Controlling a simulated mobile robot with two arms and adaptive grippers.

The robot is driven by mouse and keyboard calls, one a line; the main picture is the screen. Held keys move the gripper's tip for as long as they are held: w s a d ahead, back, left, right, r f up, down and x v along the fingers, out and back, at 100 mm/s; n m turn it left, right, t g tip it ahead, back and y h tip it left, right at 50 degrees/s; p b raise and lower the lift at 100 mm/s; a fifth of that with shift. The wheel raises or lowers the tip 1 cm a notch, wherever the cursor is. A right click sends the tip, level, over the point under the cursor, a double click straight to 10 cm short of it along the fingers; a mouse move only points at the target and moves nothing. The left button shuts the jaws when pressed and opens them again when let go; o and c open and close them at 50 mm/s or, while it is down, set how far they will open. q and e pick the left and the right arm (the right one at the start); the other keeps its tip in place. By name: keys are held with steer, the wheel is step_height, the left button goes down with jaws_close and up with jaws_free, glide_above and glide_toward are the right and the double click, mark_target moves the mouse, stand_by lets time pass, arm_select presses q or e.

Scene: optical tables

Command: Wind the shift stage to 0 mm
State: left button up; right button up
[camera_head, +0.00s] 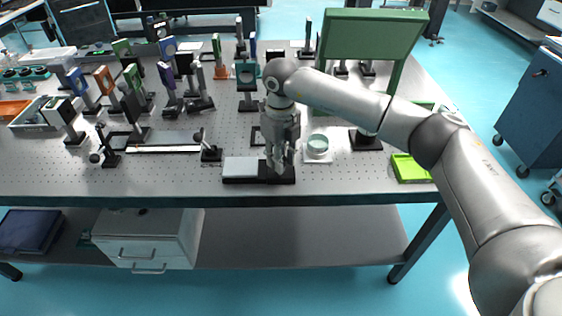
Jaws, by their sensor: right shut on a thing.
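The shift stage, a low black base with a light grey plate (240,167), lies near the front edge of the optical table (345,185). My right gripper (279,170) points down over the right end of the stage. It is shut on a small part there, which looks like the stage's knob; the fingers hide most of it. The scale and its reading are too small to make out. My left gripper is not in view.
A pale green round piece on a white pad (318,146) stands close right of my gripper. A bright green tray (410,168) is further right. A green framed panel (370,36) rises behind my arm. Posts with optics (165,75) crowd the left and back.

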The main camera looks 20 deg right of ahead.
steer(key=shift+w+r+n+b, duration=0.1)
steer(key=shift+n+b, duration=0.25)
steer(key=shift+n, duration=0.45)
steer(key=o, duration=1)
steer(key=shift+o, duration=0.2)
step_height(320, 180, up, 12)
